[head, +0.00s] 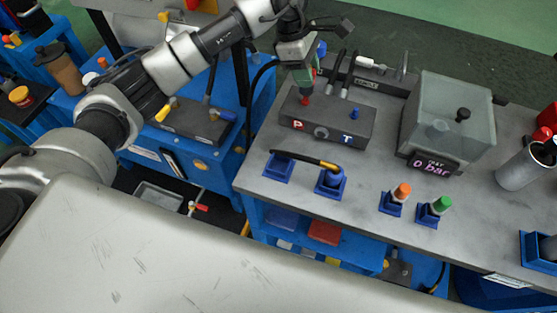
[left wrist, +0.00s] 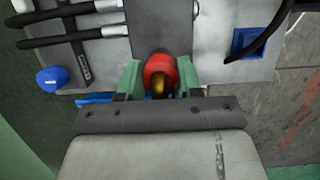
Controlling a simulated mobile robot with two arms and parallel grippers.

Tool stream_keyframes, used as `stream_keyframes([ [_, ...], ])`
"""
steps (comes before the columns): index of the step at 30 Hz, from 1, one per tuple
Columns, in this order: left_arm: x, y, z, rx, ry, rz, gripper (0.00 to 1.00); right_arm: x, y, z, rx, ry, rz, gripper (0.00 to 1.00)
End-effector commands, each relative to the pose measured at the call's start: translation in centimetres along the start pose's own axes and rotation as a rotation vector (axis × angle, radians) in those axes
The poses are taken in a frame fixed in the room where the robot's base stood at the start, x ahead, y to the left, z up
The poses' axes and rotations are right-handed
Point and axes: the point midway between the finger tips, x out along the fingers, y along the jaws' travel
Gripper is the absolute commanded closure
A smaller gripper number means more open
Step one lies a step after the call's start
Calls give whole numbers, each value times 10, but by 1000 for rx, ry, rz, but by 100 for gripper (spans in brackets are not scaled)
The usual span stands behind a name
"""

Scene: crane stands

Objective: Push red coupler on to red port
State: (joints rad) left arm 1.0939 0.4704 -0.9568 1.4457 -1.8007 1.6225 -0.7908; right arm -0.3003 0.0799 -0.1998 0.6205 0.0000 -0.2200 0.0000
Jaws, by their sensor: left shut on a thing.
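My left gripper (head: 302,78) points down over the back left of the dark port block (head: 349,127). In the left wrist view its green fingers (left wrist: 161,82) are shut on the red coupler (left wrist: 160,66), which has a brass-coloured middle. In the head view the coupler is mostly hidden by the gripper. The red port (head: 304,101) stands on top of the block, behind the white-edged P label, just below the fingertips. The gripper appears a little above it; I cannot tell whether coupler and port touch. My right gripper is not in view.
A clear-walled box (head: 450,112) with a 0 bar display (head: 432,167) stands right of the block. A hose (head: 305,158) runs between blue holders in front. Orange (head: 403,190) and green (head: 441,204) capped pieces stand nearby. A grey cylinder (head: 521,170) is farther right.

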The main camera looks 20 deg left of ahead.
Motion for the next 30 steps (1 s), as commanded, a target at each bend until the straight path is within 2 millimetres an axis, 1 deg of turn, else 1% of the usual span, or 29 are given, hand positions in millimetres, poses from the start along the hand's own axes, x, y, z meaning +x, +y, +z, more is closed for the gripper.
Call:
stream_keyframes([
  [16,1,0,0,0,-1,1,91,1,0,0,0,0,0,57],
  [30,10,0,-4,0,-1,2,91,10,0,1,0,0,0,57],
])
